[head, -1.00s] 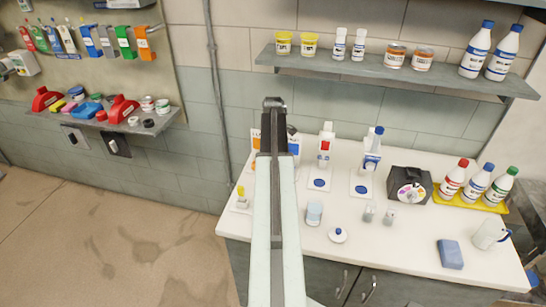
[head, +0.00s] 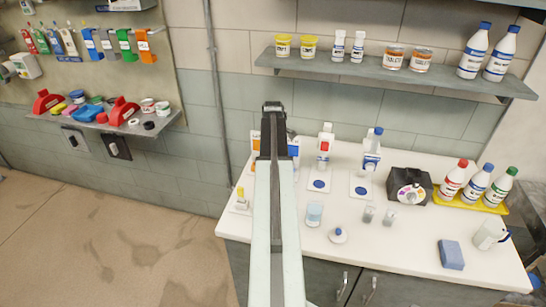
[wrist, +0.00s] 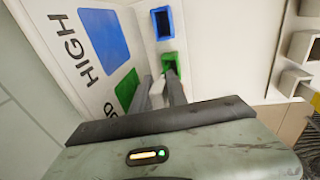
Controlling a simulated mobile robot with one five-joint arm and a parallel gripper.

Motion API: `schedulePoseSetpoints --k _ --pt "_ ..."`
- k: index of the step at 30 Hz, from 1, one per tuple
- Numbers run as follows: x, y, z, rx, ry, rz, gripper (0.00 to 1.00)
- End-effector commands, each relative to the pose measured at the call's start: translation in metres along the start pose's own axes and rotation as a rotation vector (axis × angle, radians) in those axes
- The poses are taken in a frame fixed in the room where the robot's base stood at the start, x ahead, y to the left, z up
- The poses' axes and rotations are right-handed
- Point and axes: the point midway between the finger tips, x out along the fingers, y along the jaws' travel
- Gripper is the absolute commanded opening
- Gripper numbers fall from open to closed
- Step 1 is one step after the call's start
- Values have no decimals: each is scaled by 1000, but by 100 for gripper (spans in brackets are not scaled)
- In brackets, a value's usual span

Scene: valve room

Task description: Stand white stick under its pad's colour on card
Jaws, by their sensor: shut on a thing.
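In the wrist view my gripper (wrist: 163,92) is shut on the white stick (wrist: 157,94), which shows as a small pale piece between the dark fingers. Its pad's colour is not visible. The card (wrist: 110,15) stands to the left with a blue patch (wrist: 104,36) beside the word HIGH and a green patch (wrist: 127,89) below it. Beside it are a blue-rimmed slot (wrist: 162,22) and a green-rimmed slot (wrist: 169,61). The fingertips are close to the green one; whether the stick touches it I cannot tell. In the head view my arm hides gripper and stick.
The white counter (head: 400,262) holds bottles on pads, a black box with a colour dial (head: 408,188), a yellow tray of bottles (head: 470,203), a blue sponge (head: 451,254) and a mug (head: 490,233). A wall shelf (head: 400,75) hangs above. The counter's front middle is fairly clear.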

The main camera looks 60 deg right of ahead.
Motion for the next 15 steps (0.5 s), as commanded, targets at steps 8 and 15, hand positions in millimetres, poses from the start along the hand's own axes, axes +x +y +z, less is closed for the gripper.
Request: schedulePoseSetpoints --k 8,15 --pt "0 -41 9 15 -25 -157 0" --pt "-8 -42 9 15 -25 -156 0"
